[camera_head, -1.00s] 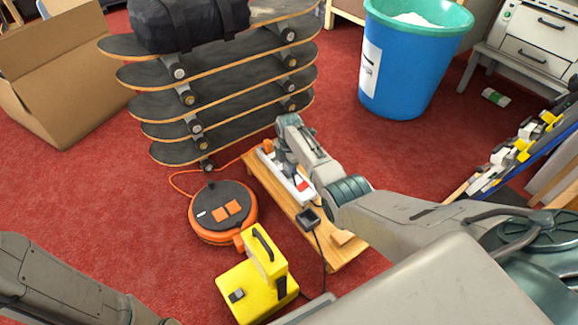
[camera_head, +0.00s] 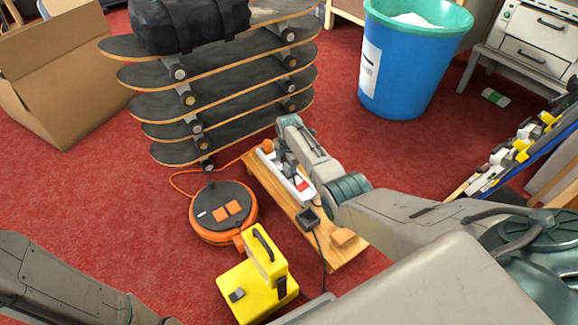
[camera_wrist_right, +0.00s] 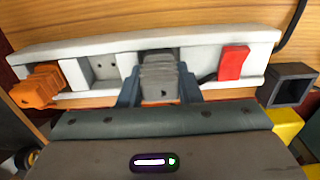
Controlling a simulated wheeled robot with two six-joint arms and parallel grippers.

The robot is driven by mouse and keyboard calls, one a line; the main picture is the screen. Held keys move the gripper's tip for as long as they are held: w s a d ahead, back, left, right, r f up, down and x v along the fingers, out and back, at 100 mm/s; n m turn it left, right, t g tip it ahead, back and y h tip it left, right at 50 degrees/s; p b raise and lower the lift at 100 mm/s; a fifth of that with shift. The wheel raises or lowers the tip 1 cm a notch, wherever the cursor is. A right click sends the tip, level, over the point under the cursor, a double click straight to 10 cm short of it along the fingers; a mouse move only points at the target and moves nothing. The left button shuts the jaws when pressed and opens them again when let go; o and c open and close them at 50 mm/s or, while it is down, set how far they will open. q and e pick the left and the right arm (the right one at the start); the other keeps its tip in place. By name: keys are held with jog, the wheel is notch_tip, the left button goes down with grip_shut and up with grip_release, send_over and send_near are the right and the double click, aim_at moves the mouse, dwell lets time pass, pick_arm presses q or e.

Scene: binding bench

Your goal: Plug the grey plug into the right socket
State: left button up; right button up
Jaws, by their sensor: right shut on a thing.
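A white power strip (camera_head: 304,193) lies on a wooden board; in the wrist view its face (camera_wrist_right: 127,64) fills the upper half. An orange plug (camera_wrist_right: 38,87) sits at its left end. Beside it is an empty socket (camera_wrist_right: 103,68). My right gripper (camera_head: 287,168) is at the strip, its jaws closed around the grey plug (camera_wrist_right: 160,76). The plug is in front of the socket nearest the red switch (camera_wrist_right: 234,63). The plug's front is hidden, so I cannot tell whether it is seated. My left arm shows at lower left in the head view; its gripper is out of view.
A dark square box (camera_wrist_right: 293,84) is right of the strip. An orange cable reel (camera_head: 208,225) and yellow case (camera_head: 243,293) stand left. Stacked skateboards (camera_head: 225,108) stand behind.

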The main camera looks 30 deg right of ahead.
jog(key=shift+s+a+f, duration=0.15)
jog(key=shift+s+f, duration=0.2)
jog(key=shift+f, duration=0.1)
jog(key=o, duration=1)
jog(key=shift+r, duration=0.1)
jog(key=shift+w+r, duration=0.1)
jog(key=shift+r, duration=0.1)
